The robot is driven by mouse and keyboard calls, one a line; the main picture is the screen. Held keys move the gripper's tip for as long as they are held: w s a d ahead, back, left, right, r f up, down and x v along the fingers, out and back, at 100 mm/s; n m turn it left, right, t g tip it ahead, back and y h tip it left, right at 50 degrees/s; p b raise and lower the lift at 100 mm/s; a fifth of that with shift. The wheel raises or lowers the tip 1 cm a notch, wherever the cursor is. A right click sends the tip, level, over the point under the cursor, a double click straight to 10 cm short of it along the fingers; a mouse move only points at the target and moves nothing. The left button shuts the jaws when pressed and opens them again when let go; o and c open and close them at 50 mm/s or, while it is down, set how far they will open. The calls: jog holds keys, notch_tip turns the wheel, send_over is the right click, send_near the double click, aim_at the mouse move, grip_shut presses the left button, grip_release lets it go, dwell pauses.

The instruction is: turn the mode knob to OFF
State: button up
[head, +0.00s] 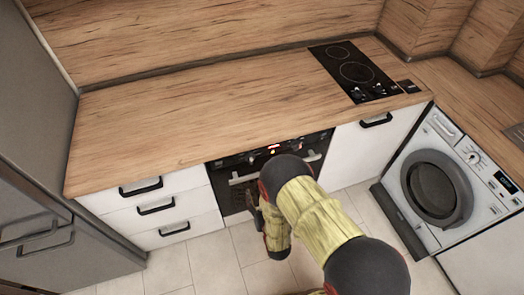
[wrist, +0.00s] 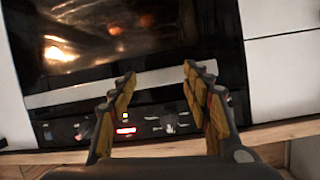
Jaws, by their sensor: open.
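The oven (head: 229,184) is built in under the counter, with a dark control panel and a red-lit display (head: 272,149). In the wrist view the oven appears upside down, with its glass door (wrist: 110,40) above and its panel (wrist: 60,130) below. One knob (wrist: 170,124) shows between my fingers, and dark shapes like another knob (wrist: 85,131) are left of the display. I cannot read markings or tell which is the mode knob. My gripper (wrist: 158,82) is open and empty in front of the oven. In the head view my arm hides part of the oven.
The door handle bar (wrist: 75,93) crosses the oven front. White drawers (head: 157,208) and a cabinet (head: 352,155) flank it. A washing machine (head: 425,150) with its own dial stands right. The counter (head: 190,105) is clear left of the hob (head: 355,72).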

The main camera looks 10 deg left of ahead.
aim_at(251, 162)
jog(key=w+a+r+t+y, duration=0.1)
jog(key=w+r+t+y, duration=0.2)
jog(key=r, duration=0.7)
jog(key=shift+m+t+h, duration=0.4)
jog(key=shift+h, duration=0.2)
jog(key=shift+f+b+x, duration=0.2)
jog(key=shift+b+x, duration=0.4)
jog(key=shift+x, duration=3.3)
jog(key=shift+c, duration=1.1)
jog(key=c, duration=0.9)
jog(key=shift+c, duration=0.2)
